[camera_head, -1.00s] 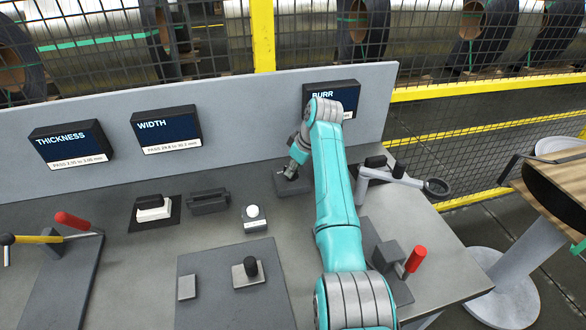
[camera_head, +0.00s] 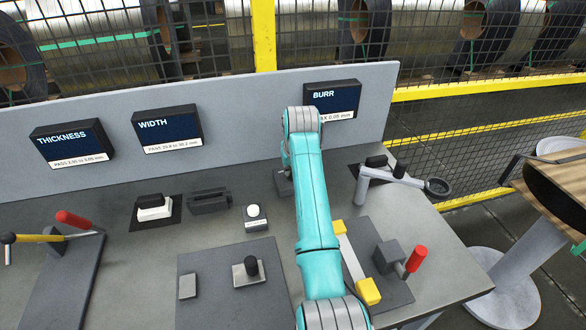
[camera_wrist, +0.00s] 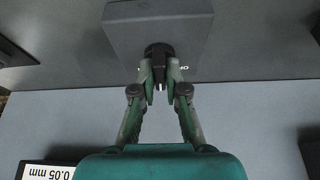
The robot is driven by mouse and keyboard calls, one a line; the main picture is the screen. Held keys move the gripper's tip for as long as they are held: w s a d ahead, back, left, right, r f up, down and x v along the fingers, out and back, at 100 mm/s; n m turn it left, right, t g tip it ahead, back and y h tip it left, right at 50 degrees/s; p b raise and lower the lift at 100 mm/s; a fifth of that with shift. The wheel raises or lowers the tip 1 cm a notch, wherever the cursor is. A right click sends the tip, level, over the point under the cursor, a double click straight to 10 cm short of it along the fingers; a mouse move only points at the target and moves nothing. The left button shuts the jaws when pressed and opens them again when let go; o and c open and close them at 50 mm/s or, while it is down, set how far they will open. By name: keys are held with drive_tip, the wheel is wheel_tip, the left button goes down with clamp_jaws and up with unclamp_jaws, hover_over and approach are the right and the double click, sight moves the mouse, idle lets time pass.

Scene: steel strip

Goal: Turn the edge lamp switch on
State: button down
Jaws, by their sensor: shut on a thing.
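The switch is a dark knob (camera_wrist: 157,51) on a grey box (camera_wrist: 190,18), seen in the wrist view. Pale lettering beside the knob is partly covered by the fingers. My gripper (camera_wrist: 159,76) is shut on the knob, one finger on each side. A small white mark shows between the fingertips. In the head view, part of the grey box (camera_head: 283,183) shows to the left of my arm, below the BURR display (camera_head: 333,98). My arm hides the gripper and the knob there.
A white button box (camera_head: 255,217) stands left of my arm. A post with a ring arm (camera_head: 400,178), a yellow-ended strip (camera_head: 351,262) and a red-handled clamp (camera_head: 414,260) stand to the right. The back panel (camera_head: 240,110) rises behind.

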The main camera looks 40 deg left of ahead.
drive_tip(key=m+t+h, duration=0.1)
drive_tip(key=m, duration=0.3)
drive_tip(key=shift+s+a, duration=0.1)
drive_tip(key=shift+a, duration=0.05)
drive_tip(key=shift+m+t+h, duration=0.3)
drive_tip(key=shift+m+h, duration=0.5)
drive_tip(key=shift+m, duration=0.9)
drive_tip(key=c, duration=1.2)
unclamp_jaws()
drive_tip(key=v, duration=1.2)
drive_tip(key=shift+a, duration=0.1)
